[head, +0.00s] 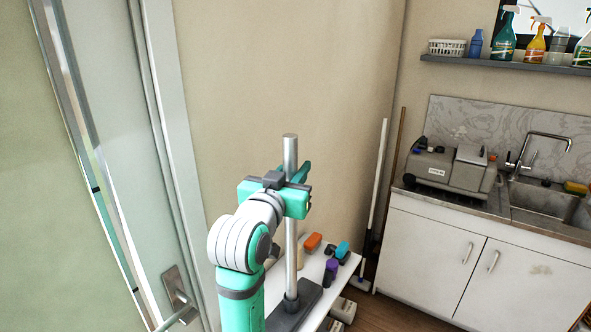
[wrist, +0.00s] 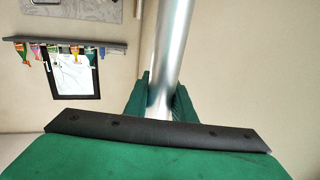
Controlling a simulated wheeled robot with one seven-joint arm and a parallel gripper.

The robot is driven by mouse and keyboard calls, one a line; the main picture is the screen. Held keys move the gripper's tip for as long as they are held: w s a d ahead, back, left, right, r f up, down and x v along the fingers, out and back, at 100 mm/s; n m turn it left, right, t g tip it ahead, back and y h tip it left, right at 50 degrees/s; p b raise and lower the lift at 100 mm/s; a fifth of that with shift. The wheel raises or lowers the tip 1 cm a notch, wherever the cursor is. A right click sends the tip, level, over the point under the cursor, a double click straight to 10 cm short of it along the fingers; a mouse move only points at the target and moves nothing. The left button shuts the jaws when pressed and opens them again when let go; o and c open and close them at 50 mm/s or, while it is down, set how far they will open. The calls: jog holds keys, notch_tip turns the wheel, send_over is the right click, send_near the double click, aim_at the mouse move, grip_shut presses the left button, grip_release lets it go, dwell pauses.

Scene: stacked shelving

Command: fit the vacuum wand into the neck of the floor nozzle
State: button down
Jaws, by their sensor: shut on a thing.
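The vacuum wand (head: 291,255) is a silver metal tube, standing about upright in the head view. My green gripper (head: 298,182) is shut on it near its upper end. In the wrist view the wand (wrist: 173,45) runs between the two green fingers (wrist: 160,100). The dark grey floor nozzle (head: 305,305) lies on the white bench below. The wand's lower end meets the nozzle's short neck (head: 291,301) in the picture. I cannot tell whether it is inside the neck or just above or in front of it. My arm hides part of the nozzle's left side.
On the white bench (head: 346,272) behind the nozzle are an orange-topped brush (head: 312,242), a purple item (head: 330,272) and a blue item (head: 342,250). A glass door (head: 110,150) is close on the left. A sink cabinet (head: 430,245) stands at right, with poles leaning beside it.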

jog(key=shift+f, duration=0.85)
dwell(1.3)
dwell(0.4)
jog(key=c, duration=1.7)
grip_release()
jog(key=shift+r, duration=0.95)
jog(key=shift+o, duration=0.7)
jog(key=shift+a, duration=0.1)
jog(key=o, duration=0.4)
jog(key=shift+o, duration=0.2)
